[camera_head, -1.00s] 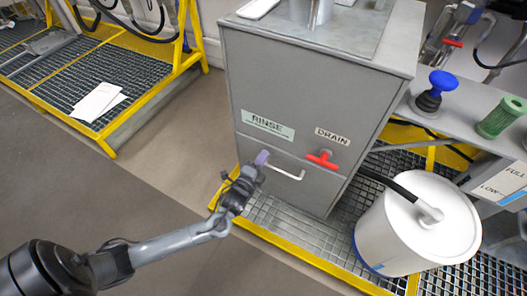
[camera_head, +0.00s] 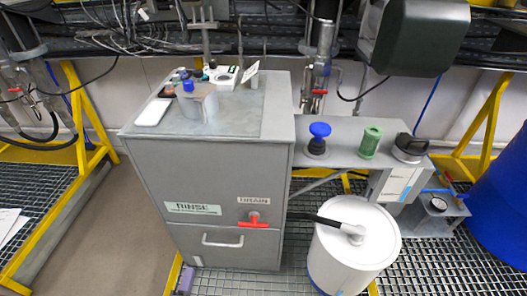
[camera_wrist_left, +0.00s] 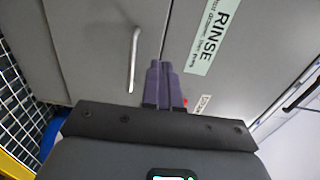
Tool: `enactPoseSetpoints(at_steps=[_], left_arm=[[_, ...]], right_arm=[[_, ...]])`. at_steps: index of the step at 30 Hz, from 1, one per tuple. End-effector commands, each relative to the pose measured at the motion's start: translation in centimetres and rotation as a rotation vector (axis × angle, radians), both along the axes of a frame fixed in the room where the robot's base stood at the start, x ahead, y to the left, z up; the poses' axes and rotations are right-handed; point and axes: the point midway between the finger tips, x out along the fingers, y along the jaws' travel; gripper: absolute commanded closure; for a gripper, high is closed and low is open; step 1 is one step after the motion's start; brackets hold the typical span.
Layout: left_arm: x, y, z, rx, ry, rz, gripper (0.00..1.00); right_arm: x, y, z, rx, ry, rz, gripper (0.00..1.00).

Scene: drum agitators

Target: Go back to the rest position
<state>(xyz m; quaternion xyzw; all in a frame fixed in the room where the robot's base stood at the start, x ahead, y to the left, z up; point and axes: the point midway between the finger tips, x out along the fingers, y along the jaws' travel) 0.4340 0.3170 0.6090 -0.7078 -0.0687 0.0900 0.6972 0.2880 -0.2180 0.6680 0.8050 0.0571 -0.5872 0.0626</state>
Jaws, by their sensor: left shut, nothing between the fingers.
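My left gripper (camera_head: 186,279) shows only as purple fingertips at the bottom edge of the head view. It is below and left of the white drawer handle (camera_head: 222,241). In the left wrist view its purple fingers (camera_wrist_left: 164,84) are shut with nothing between them. That view also shows the handle (camera_wrist_left: 133,60) beside the fingers, apart from them, and the RINSE label (camera_wrist_left: 212,38). The grey cabinet (camera_head: 210,165) stands ahead, with its lower drawer appearing closed. My right gripper is in neither view.
A red drain valve (camera_head: 253,220) sticks out of the cabinet front. A white drum (camera_head: 345,265) with a black hose stands to its right, on the grating. A blue-knobbed item (camera_head: 319,135) and a green cylinder (camera_head: 370,142) stand on the side shelf. Bare floor (camera_head: 125,230) lies left.

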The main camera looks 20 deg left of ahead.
Motion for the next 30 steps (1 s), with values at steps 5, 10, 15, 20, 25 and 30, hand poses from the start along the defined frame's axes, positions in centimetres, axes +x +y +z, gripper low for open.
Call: enactPoseSetpoints(at_steps=[5, 10, 15, 20, 25, 30], left_arm=[[-0.9, -1.2, 7.4, -0.100, -0.007, 0.027, 1.00], [-1.1, -3.6, 13.8, -0.406, 0.127, 0.046, 1.00], [-2.7, -6.6, 18.2, -0.766, 0.336, 0.090, 1.00], [-5.8, -8.8, 21.0, -1.017, 0.553, 0.195, 1.00], [-9.6, -9.8, 21.9, -1.153, 0.731, 0.363, 1.00], [-13.9, -10.0, 21.2, -1.221, 0.876, 0.608, 1.00]], right_arm=[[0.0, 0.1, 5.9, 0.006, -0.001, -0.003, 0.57], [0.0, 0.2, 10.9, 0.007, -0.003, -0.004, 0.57], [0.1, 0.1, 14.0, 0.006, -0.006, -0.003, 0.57], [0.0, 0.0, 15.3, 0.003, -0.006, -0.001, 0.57], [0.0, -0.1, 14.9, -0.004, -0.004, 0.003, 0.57], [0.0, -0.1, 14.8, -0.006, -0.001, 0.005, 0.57]])
